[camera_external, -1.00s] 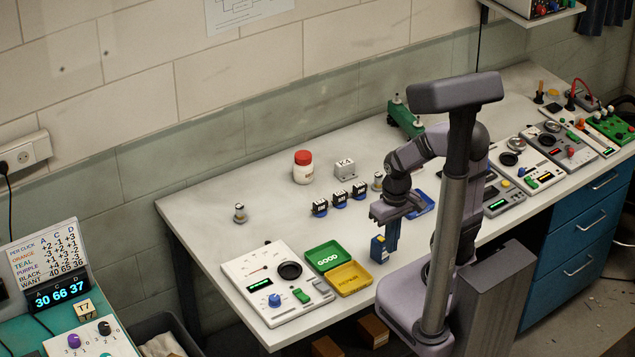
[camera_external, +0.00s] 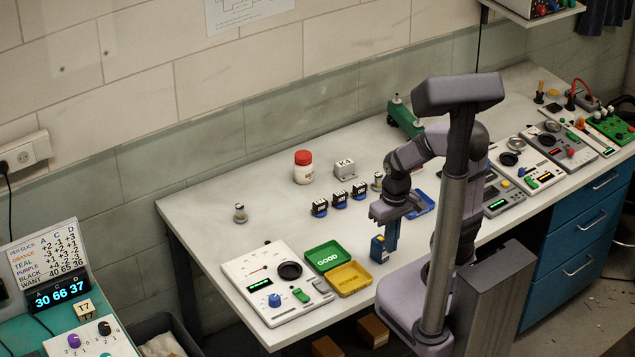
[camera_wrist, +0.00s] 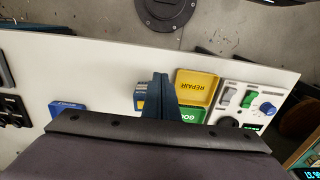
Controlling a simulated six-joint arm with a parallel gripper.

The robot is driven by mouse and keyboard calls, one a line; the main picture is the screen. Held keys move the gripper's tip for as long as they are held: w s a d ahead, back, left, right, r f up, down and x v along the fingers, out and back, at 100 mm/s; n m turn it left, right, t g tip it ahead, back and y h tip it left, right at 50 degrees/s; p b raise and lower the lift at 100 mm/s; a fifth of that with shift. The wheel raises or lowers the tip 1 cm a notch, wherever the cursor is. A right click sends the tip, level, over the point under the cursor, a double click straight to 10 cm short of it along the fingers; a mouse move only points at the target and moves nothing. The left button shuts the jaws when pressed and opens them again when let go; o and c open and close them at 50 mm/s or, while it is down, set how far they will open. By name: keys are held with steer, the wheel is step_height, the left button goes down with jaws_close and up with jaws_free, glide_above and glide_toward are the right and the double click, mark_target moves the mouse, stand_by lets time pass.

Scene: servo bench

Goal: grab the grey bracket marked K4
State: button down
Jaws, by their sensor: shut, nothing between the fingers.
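The grey bracket marked K4 (camera_external: 345,170) sits on the white bench top towards the back, right of a white jar with a red lid. It does not show in the wrist view. My gripper (camera_external: 391,246) points down near the front edge of the bench, well apart from the bracket, in front of it and to its right. Its blue fingers, also in the wrist view (camera_wrist: 160,82), are closed together with nothing between them. A small blue block with a yellow patch (camera_external: 378,249) stands close beside the fingers; whether they touch is unclear.
The red-lidded jar (camera_external: 303,168) stands beside the bracket. Several small dark blocks on blue bases (camera_external: 339,199) stand in front of it. A green GOOD tray (camera_external: 326,257) and a yellow REPAIR tray (camera_external: 349,279) lie left of my gripper. The back-left bench (camera_external: 215,195) is mostly clear.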

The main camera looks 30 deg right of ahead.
stand_by(0.3)
steer(key=c, duration=0.8)
jaws_free()
steer(key=shift+r, duration=0.1)
step_height(320, 180, up, 5)
steer(key=w+d+t+b, duration=0.1)
steer(key=w+d+t, duration=0.4)
steer(key=w, duration=0.7)
steer(key=w+d+t+h+b, duration=0.15)
steer(key=w+d+t, duration=0.35)
steer(key=w, duration=0.7)
steer(key=w+d+t+y+b, duration=0.1)
steer(key=w+d+t, duration=0.2)
steer(key=w+d, duration=0.65)
steer(key=shift+m, duration=0.3)
steer(key=a+f, duration=0.1)
steer(key=f, duration=0.2)
steer(key=w+f, duration=0.1)
steer(key=f, duration=0.3)
steer(key=w+a+f, duration=0.1)
steer(key=f, duration=0.2)
steer(key=shift+w+a+f, duration=0.25)
steer(key=shift+a+f, duration=0.05)
steer(key=shift+f+t, duration=0.3)
steer(key=shift+f, duration=0.2)
